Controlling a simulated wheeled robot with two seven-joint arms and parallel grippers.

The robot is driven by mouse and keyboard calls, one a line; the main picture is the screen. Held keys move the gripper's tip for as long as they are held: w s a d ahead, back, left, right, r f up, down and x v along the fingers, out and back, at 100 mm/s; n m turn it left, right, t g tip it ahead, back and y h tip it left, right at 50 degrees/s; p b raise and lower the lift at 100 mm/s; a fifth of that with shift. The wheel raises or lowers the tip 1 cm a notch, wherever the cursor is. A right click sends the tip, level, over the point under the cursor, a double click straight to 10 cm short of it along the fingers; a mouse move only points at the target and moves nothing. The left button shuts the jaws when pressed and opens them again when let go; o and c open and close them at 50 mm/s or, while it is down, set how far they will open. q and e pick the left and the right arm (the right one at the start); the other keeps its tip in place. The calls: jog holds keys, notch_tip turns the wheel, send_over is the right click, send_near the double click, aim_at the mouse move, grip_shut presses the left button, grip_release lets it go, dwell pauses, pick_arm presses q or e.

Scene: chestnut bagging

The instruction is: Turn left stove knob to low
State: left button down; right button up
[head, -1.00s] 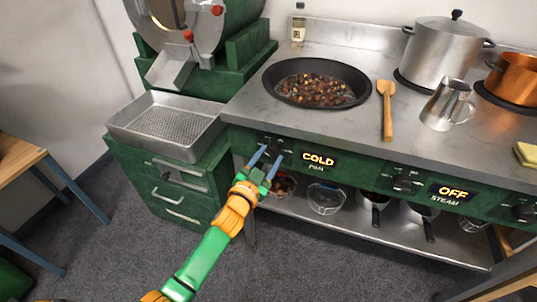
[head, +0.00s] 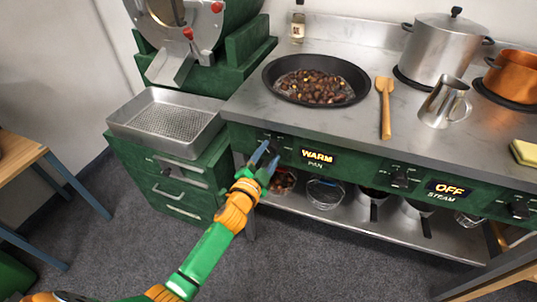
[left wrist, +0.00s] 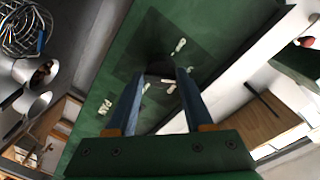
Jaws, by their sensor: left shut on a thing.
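The left stove knob (left wrist: 158,70) is on the green front panel (head: 345,170) below the pan. My left gripper (head: 266,157) is at this knob, its blue fingers shut on it from both sides. The fingers hide most of the knob in the head view. The left wrist view shows both fingertips (left wrist: 158,76) against a dark plate with pale marks around the knob. The display (head: 317,156) beside it reads WARM above the label PAN. My right gripper is not in view.
A black pan (head: 317,82) of chestnuts sits on the stove above the knob. A second knob (head: 401,178) and a display reading OFF (head: 449,190) are farther right. A metal tray (head: 165,122) stands to the left. Bowls (head: 325,193) sit on the shelf below.

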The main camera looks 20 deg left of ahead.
pick_arm(q)
jog(key=shift+r, duration=0.15)
jog(key=shift+c, duration=1.7)
grip_release()
jog(key=shift+s, duration=0.1)
jog(key=s, duration=0.6)
jog(key=shift+s+a+p, duration=0.3)
jog(key=shift+s+p, duration=0.1)
jog(key=shift+r, duration=0.1)
